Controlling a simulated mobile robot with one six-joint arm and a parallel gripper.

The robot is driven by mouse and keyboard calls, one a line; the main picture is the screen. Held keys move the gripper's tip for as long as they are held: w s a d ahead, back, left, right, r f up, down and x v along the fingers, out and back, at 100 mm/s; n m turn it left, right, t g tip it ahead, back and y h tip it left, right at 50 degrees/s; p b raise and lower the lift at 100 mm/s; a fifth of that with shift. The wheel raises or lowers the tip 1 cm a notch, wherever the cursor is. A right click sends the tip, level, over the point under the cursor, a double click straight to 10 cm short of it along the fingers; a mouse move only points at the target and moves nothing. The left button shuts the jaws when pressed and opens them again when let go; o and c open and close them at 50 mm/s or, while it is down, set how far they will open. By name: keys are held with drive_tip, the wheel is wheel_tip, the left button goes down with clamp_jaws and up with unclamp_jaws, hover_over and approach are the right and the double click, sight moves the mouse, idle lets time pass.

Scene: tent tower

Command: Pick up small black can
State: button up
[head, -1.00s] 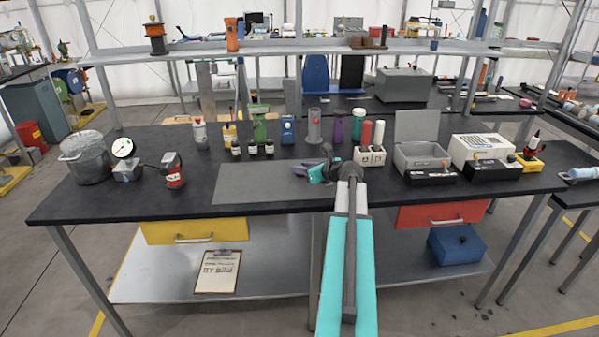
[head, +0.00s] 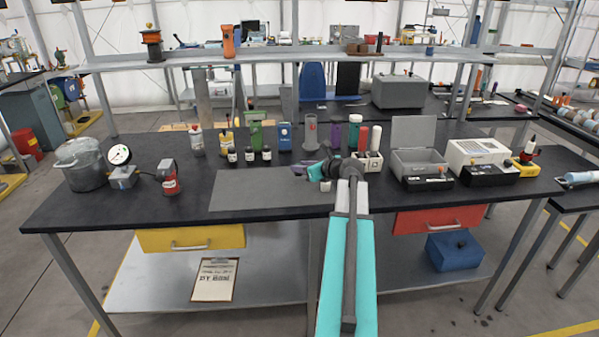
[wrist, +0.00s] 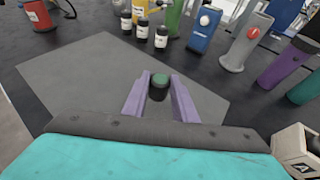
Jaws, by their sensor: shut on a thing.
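The small black can (wrist: 158,88) with a green top stands between the two purple fingers in the wrist view. My gripper (wrist: 158,80) is shut on it, one finger on each side. Whether its base touches the surface below is hard to tell. In the head view my gripper (head: 300,170) is over the right part of the grey mat (head: 255,193). The can cannot be made out there, as my gripper and wrist hide that spot.
Several dark bottles with white labels (head: 249,155) stand behind the mat. A green object (head: 256,133), blue device (head: 285,137), grey cylinder (head: 311,132) and purple cylinder (head: 336,134) stand behind them. A white holder (head: 368,162) and open grey case (head: 420,163) are to the right. The mat's left is clear.

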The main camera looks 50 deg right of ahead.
drive_tip(key=s, duration=0.5)
drive_tip(key=s+a+r+b, duration=0.1)
drive_tip(key=s, duration=0.9)
drive_tip(key=shift+a+r+b, duration=0.2)
drive_tip(key=shift+b, duration=0.15)
drive_tip(key=shift+w, duration=0.1)
